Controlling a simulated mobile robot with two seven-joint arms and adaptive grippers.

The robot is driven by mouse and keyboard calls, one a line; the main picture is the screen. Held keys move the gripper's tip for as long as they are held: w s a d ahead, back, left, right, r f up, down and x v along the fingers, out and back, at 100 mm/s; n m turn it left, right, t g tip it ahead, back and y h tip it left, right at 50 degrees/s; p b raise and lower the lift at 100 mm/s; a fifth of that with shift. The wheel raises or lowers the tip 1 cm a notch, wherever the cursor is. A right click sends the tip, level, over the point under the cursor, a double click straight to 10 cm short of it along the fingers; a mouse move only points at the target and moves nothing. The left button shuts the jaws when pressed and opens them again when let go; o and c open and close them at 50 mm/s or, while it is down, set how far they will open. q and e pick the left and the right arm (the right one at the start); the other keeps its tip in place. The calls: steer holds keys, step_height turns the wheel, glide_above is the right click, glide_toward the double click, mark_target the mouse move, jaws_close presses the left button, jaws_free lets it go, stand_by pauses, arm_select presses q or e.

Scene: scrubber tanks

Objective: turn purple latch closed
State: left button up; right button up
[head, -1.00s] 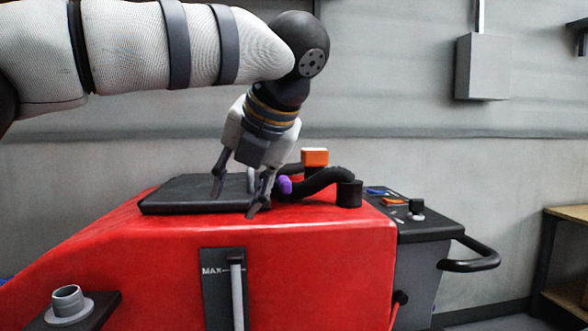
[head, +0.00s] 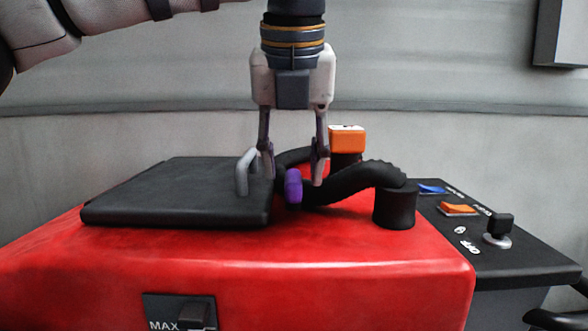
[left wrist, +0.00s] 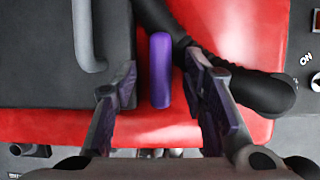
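The purple latch (head: 293,186) stands at the right edge of the black lid (head: 180,190) on top of the red tank (head: 300,245). It also shows in the left wrist view (left wrist: 160,70), running lengthwise along the lid's edge. My left gripper (head: 293,180) points down with its two fingers apart, one on each side of the latch. In the left wrist view the fingertips (left wrist: 162,85) straddle the latch, with a visible gap on each side. My right gripper is not in view.
A grey handle (head: 244,172) rises from the lid just left of the fingers. A black hose (head: 350,182) curves close to the right finger, ending in a black socket (head: 395,207). An orange-capped part (head: 347,138) stands behind. A control panel (head: 510,245) is at right.

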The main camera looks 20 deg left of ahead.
arm_select(q)
steer(key=shift+x, duration=0.95)
steer(key=shift+r, duration=0.1)
jaws_close()
